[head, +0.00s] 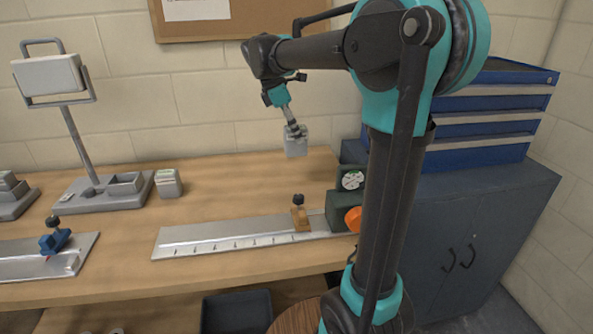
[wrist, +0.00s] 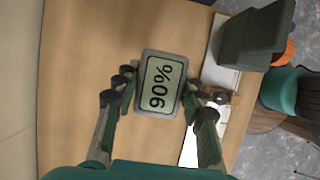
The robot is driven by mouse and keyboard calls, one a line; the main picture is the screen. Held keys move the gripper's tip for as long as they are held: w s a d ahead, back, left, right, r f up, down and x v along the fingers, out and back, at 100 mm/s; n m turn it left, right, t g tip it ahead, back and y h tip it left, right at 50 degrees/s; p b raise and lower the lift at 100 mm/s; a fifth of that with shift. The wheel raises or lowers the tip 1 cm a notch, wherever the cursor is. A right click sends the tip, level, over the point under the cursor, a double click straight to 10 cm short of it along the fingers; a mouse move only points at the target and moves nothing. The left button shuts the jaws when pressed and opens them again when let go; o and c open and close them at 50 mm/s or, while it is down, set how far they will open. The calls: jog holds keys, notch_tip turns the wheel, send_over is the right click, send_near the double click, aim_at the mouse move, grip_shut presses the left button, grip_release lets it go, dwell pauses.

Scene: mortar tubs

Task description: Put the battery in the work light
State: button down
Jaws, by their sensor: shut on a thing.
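The work light (head: 70,118) stands at the left of the bench in the head view, with a lamp head on a tilted post and a grey base. The base has a raised, open-topped holder (head: 126,183) at its right; I cannot see clearly inside it. My gripper (head: 292,129) is shut on a light grey battery (head: 296,146) and holds it in the air above the bench, well right of the work light. In the wrist view the battery (wrist: 161,82) shows a display reading 90%, between the two fingers. A second battery-like grey block (head: 168,184) stands just right of the base.
A ruled metal rail (head: 225,238) with a brown stop (head: 300,214) and a dark green dial box (head: 343,208) lies at the front right. A metal plate with a blue clamp (head: 54,237) is at the left. The bench between the gripper and the grey block is clear.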

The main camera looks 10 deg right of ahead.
notch_tip(320, 180, down, 13)
dwell(0.5)
jog(key=shift+f, duration=0.15)
jog(key=c, duration=0.9)
grip_release()
